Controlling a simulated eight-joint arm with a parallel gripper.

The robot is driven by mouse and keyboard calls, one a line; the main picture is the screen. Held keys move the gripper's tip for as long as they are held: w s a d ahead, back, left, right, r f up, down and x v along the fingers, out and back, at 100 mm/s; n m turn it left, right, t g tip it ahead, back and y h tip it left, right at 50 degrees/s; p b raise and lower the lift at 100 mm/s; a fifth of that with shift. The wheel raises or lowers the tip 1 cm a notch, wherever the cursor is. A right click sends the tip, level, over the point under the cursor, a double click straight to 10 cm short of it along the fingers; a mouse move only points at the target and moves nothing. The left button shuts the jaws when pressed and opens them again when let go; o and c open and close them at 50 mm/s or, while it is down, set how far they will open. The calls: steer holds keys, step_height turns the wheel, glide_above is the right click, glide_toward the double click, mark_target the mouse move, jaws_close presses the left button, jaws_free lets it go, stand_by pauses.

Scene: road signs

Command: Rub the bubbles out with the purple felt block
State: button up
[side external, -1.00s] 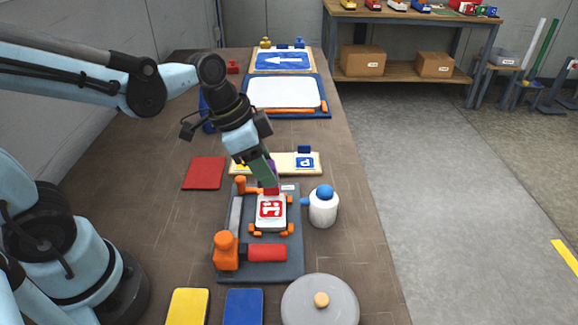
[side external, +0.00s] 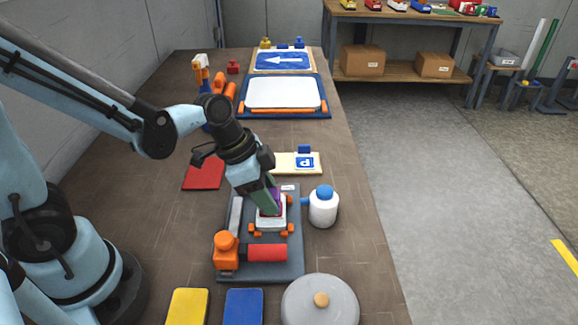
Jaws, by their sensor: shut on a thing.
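My gripper (side external: 266,208) is shut on the purple felt block (side external: 271,206), of which only a little shows beside the green fingers. The block is over the sign plate (side external: 265,224), a white-edged plate held between orange clamps on a dark grey fixture board (side external: 289,271). The gripper and block hide most of the plate's red face. I cannot tell whether the block touches the plate. Bubbles are too small to make out.
A white bottle with a blue cap (side external: 323,207) stands just right of the fixture. A red roller (side external: 267,253) and an orange knob (side external: 226,246) are at its front. A red panel (side external: 204,174) lies behind left.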

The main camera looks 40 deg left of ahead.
steer(key=shift+f, duration=0.6)
stand_by(0.8)
steer(key=shift+s+a, duration=0.35)
steer(key=shift+w+d+f, duration=0.1)
steer(key=shift+w+d, duration=0.5)
steer(key=shift+d, duration=0.05)
steer(key=shift+s+a, duration=0.5)
steer(key=shift+a, duration=0.05)
steer(key=shift+w+d, duration=0.2)
steer(key=shift+r, duration=2.55)
